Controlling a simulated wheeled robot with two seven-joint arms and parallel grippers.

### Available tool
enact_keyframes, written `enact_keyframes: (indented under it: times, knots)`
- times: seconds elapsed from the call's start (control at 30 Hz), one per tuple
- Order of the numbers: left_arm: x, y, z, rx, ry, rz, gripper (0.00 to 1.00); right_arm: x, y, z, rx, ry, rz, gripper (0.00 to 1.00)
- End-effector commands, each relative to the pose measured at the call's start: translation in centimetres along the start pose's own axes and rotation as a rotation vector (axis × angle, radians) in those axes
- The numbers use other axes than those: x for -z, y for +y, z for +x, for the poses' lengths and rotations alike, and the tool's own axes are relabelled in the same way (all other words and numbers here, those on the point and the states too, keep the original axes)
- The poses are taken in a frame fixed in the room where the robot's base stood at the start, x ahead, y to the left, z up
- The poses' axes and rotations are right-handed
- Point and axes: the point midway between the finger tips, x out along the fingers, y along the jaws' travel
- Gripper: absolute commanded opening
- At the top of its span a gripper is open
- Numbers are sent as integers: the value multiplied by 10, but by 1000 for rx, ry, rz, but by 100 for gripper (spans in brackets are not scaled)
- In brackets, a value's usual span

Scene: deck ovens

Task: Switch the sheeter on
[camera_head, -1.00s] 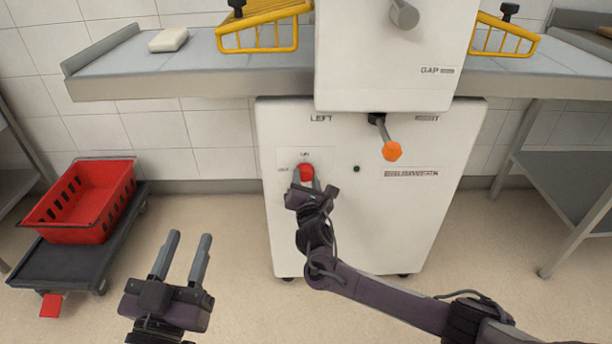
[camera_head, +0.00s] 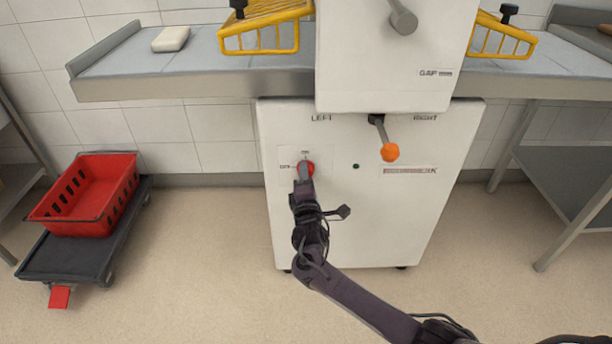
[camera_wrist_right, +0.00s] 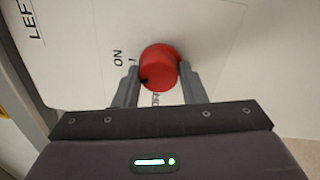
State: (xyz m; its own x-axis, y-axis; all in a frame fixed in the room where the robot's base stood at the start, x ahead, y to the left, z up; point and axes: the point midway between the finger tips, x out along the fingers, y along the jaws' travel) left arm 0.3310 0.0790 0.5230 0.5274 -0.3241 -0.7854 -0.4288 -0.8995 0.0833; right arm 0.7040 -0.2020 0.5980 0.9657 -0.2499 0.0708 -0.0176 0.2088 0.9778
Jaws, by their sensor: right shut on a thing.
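The sheeter (camera_head: 350,215) is a white machine whose lower cabinet stands on the floor. A red round switch knob (camera_head: 309,167) sits on its front at the left, under the word LEFT. The right wrist view shows the red knob (camera_wrist_right: 159,67) with ON lettering beside it and other lettering partly hidden below it. My right gripper (camera_head: 304,172) is at the knob. In the right wrist view its two fingers (camera_wrist_right: 158,84) are shut on the knob's two sides. A small dark green lamp (camera_head: 356,166) is right of the knob. My left gripper is out of the head view.
A lever with an orange ball (camera_head: 389,152) sticks out right of the knob. Yellow guards (camera_head: 265,38) stand over the grey belt tables. A red crate (camera_head: 88,205) sits on a dark dolly (camera_head: 75,255) at the left. The floor in front is clear.

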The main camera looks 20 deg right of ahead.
Motion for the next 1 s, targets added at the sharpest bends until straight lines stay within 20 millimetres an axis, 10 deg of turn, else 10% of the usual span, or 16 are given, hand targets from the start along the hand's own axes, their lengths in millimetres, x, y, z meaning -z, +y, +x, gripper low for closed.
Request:
enact_keyframes:
  times: [1.0]
  knots:
    - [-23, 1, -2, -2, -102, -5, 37, 0, 0, 0, -4, -29, 371, 15]
